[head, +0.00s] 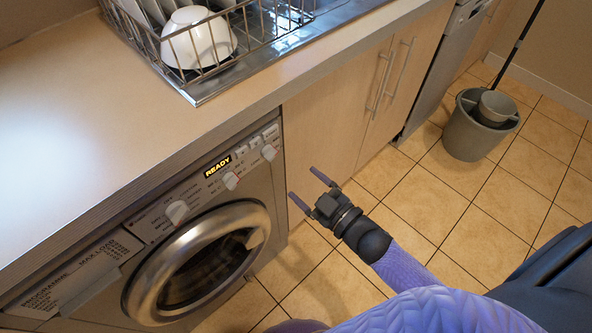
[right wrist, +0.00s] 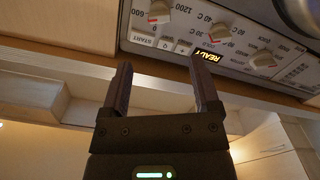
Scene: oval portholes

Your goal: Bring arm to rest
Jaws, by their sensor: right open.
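My right gripper (head: 306,189) is open and empty. In the head view it hangs in the air in front of the cabinets, to the right of the washing machine (head: 262,262), with its fingers pointing up and left. In the right wrist view the two dark fingers (right wrist: 157,88) are spread, with nothing between them. Beyond them that view shows the machine's control panel (right wrist: 215,32) upside down, with white knobs and a lit display (right wrist: 209,55). In the head view the display (head: 217,167) reads READY. The machine's round door (head: 160,283) looks shut. My left gripper is not in view.
The worktop (head: 100,120) runs above the machine. Cabinet doors (head: 335,110) with bar handles are shut. A grey bucket (head: 470,135) stands on the tiled floor, which is otherwise clear.

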